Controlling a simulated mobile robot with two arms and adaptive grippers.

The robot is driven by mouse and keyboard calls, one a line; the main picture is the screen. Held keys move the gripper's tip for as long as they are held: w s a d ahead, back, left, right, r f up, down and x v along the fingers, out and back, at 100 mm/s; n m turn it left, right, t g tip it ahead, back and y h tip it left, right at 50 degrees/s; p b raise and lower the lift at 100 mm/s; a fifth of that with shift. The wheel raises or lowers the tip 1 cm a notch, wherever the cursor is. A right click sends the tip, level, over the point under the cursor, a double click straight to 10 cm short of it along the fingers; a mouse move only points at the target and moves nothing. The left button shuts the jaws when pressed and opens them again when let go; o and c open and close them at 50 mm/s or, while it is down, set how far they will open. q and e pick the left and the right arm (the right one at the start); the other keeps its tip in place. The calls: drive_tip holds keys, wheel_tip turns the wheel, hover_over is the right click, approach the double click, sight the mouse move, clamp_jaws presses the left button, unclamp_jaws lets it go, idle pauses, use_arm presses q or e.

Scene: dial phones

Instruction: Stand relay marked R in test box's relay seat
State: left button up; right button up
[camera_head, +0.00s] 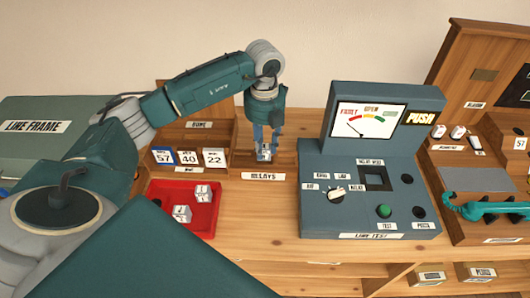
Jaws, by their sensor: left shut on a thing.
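My left gripper (265,146) points down over the wooden stand labelled RELAYS (267,175). It is shut on a small pale relay (264,154); its marking is too small to read, and I cannot tell whether it still touches the stand. The blue-grey test box (325,215), labelled LINE TEST, stands to the right. Its square, dark-framed opening (374,178), which looks like the relay seat, appears empty. The test box has a meter (365,121), a white knob (336,193) and a green button (384,211). My right gripper is not in view.
A red tray (204,221) with several pale blocks (182,213) lies left of the stand. Number cards (188,157) stand behind it. A teal handset (485,209) and wooden panel are at the right. Bare tabletop (255,225) lies between tray and test box.

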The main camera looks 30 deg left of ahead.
sight(265, 146)
use_arm(q)
drive_tip(key=shift+r+p, duration=1.45)
drive_tip(key=shift+r, duration=0.95)
drive_tip(key=shift+d, duration=0.1)
